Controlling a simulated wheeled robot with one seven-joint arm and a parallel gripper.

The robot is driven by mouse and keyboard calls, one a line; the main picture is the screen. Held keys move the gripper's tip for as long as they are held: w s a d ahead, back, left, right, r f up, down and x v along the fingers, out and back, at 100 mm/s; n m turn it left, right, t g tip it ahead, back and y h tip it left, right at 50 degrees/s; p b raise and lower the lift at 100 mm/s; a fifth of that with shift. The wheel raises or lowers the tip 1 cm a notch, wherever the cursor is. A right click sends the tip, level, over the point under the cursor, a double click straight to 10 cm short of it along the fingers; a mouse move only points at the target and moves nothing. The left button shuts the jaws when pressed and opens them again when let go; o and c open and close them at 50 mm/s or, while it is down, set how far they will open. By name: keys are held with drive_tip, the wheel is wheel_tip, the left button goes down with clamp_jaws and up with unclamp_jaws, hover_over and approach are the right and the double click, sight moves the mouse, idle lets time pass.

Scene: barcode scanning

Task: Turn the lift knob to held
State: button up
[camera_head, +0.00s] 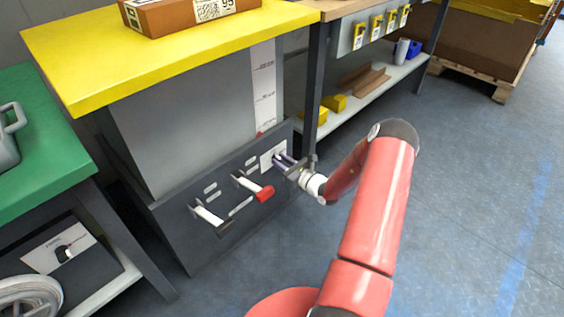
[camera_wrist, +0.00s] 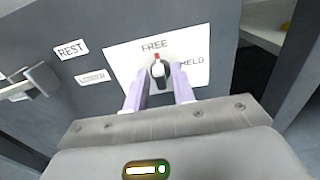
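The lift knob (camera_wrist: 158,74) is a small dark knob with a white and red pointer, on a white plate (camera_wrist: 120,55) marked FREE at the top and HELD at the right. Its red tip points up at FREE. The same plate (camera_head: 266,158) shows in the head view on the dark front panel under the yellow table. My gripper (camera_wrist: 159,92) is open, with one pale purple finger on each side of the knob. A gap shows on both sides, though I cannot tell how deep the fingers reach. In the head view my gripper (camera_head: 284,161) is at the plate, hiding the knob.
A lever with a red end (camera_head: 264,193) and a plain lever (camera_head: 208,215) stick out from the panel left of my gripper. REST (camera_wrist: 71,50) and another label are left of the plate. A table leg (camera_head: 316,85) stands close right. Open floor (camera_head: 480,200) lies right.

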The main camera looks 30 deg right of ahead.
drive_tip(key=c, duration=0.3)
drive_tip(key=shift+d+f+m+p, duration=0.1)
drive_tip(key=shift+m+p, duration=1.25)
drive_tip(key=shift+m, duration=3.15)
drive_tip(key=shift+d+f+m+p, duration=0.1)
drive_tip(key=shift+m+p, duration=1.25)
drive_tip(key=shift+m, duration=3.15)
drive_tip(key=o, duration=0.7)
drive_tip(key=shift+c, duration=0.2)
